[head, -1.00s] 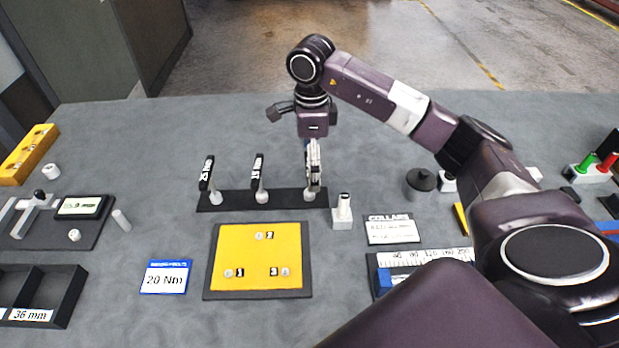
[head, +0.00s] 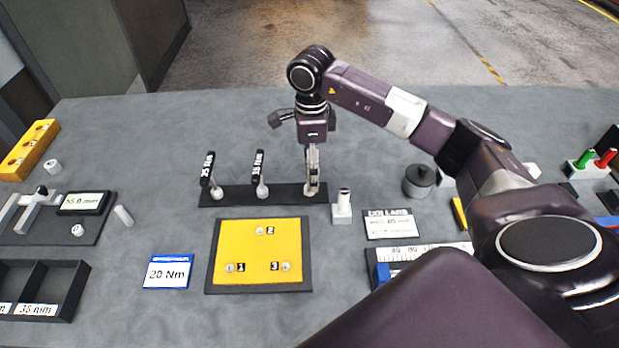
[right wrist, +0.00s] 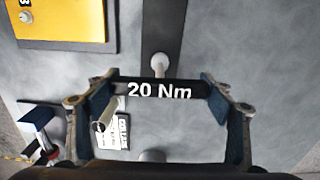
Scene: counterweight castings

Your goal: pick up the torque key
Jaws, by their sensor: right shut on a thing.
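The torque key marked 20 Nm (right wrist: 160,89) has a black handle with white lettering, and it lies across the jaws in the right wrist view. My right gripper (head: 312,178) is shut on this handle, at the right end of the dark key rack (head: 287,194). The key's pale round end (right wrist: 160,63) shows beside the handle over the rack; I cannot tell whether it is clear of the rack. Two other black-handled keys, the left one (head: 208,168) and the middle one (head: 258,166), stand in the rack. My left gripper is not in view.
A card (head: 168,271) reading 20 Nm lies at the front left of a yellow plate (head: 245,277) on a dark base. A small white stand (head: 342,212) is close to the rack's right end. A grey knobbed cylinder (head: 419,181) stands farther right. The table behind the rack is clear.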

